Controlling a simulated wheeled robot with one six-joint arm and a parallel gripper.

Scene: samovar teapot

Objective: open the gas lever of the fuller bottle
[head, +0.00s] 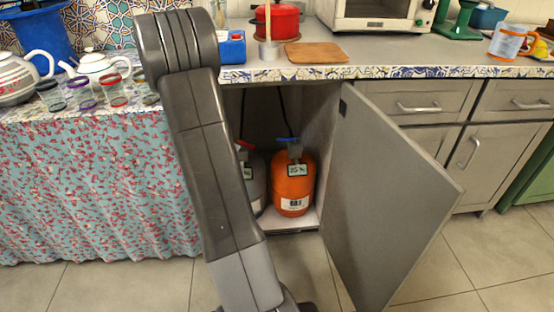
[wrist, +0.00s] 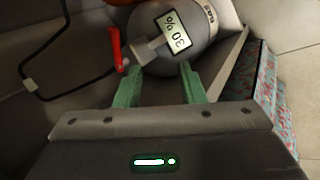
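In the head view an orange bottle (head: 292,187) stands in the open cupboard, with a blue lever (head: 287,140) on top and a display that seems to read 25 %. A grey bottle (head: 257,172) with a red lever (head: 245,145) stands to its left, partly hidden by my arm. In the wrist view the grey bottle (wrist: 205,35) shows an upside-down display reading 30 %. Its red lever (wrist: 115,48) is left of the display, by the valve. My gripper (wrist: 160,88) is open and empty, its green fingers near the grey bottle's top. The head view hides my gripper.
The cupboard door (head: 385,190) stands open to the right. A black hose (wrist: 65,90) runs to the grey bottle's valve. A floral curtain (head: 90,185) hangs to the left. The counter (head: 400,68) is above the cupboard, and the floor in front has free room.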

